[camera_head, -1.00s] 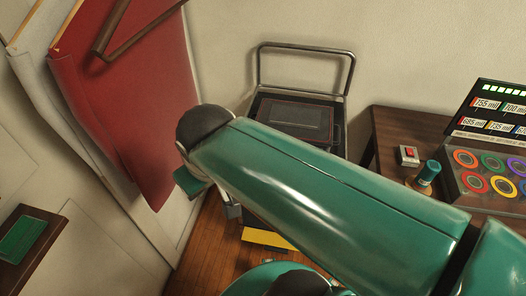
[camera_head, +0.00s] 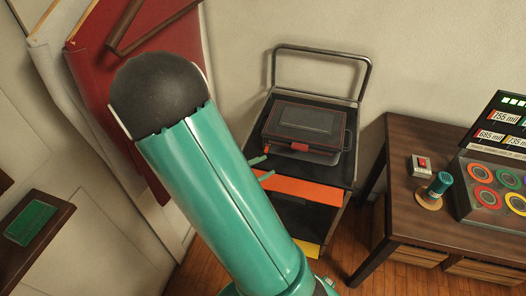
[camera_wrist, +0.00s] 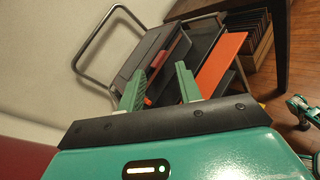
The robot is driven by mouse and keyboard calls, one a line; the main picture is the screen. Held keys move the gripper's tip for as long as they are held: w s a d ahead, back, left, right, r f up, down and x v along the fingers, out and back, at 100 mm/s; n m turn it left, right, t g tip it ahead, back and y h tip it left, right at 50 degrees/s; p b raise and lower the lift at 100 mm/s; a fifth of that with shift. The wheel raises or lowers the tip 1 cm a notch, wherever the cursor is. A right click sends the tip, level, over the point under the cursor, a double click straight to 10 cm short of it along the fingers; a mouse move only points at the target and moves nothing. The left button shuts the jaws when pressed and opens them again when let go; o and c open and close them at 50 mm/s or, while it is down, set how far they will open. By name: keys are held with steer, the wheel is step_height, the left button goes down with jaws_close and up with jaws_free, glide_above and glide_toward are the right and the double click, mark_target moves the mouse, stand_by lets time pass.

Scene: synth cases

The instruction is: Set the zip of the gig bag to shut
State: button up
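The gig bag (camera_head: 308,122) is a flat black case with thin red piping on its lid, lying on a dark cart. A red piece (camera_head: 299,147) shows at its front edge; I cannot tell whether it is the zip's slider, nor how far the zip is shut. My gripper (camera_head: 262,168) is at the cart's left front side, with two green fingers apart and nothing seen between them. In the wrist view my gripper (camera_wrist: 161,88) points towards the cart, and its fingers overlap part of the view of the bag.
The cart has a tall metal handle (camera_head: 322,52) behind and an orange front panel (camera_head: 300,190). A wooden table (camera_head: 400,145) to the right bears a red-button box (camera_head: 422,165), a teal knob (camera_head: 440,183) and a coloured-ring panel (camera_head: 490,190). A red board (camera_head: 160,45) leans left.

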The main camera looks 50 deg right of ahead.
steer(key=w+d+f+n+t+h, duration=0.2)
steer(key=w+f+n+t, duration=0.1)
steer(key=f+n+t, duration=0.3)
steer(key=n+t+y, duration=0.2)
steer(key=n+t, duration=0.2)
steer(key=n, duration=0.3)
glide_toward(265, 152)
steer(key=x, duration=1)
jaws_close()
